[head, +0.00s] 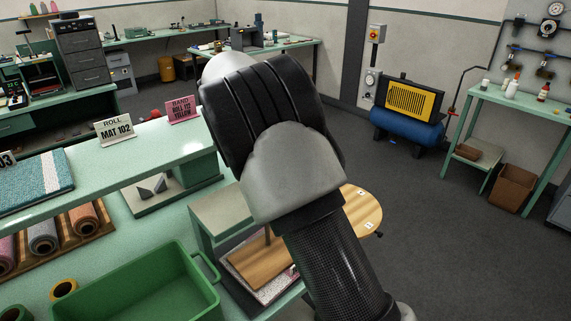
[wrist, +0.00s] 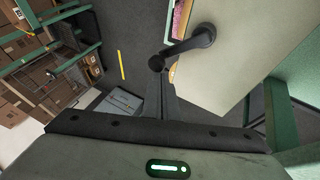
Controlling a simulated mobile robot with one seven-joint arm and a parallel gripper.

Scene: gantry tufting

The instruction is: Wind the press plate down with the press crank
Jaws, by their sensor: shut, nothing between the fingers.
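The press stands at the centre of the head view, with a pale top (head: 222,207), green posts and a wooden press plate (head: 258,262). The plate sits over a speckled piece, and my arm hides much of the press. The wrist view shows the pale press top (wrist: 245,60) and the dark press crank (wrist: 190,45) at its left edge. The crank's knob end points towards my gripper (wrist: 163,80). My gripper is shut and empty, its fingertips close to the knob; I cannot tell whether they touch. My gripper is hidden in the head view.
A green bin (head: 150,285) stands left of the press. A round wooden disc (head: 362,208) with numbered labels is just right of my arm. A raised green shelf (head: 130,165) with signs runs at the left. Open grey floor (head: 430,240) lies to the right.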

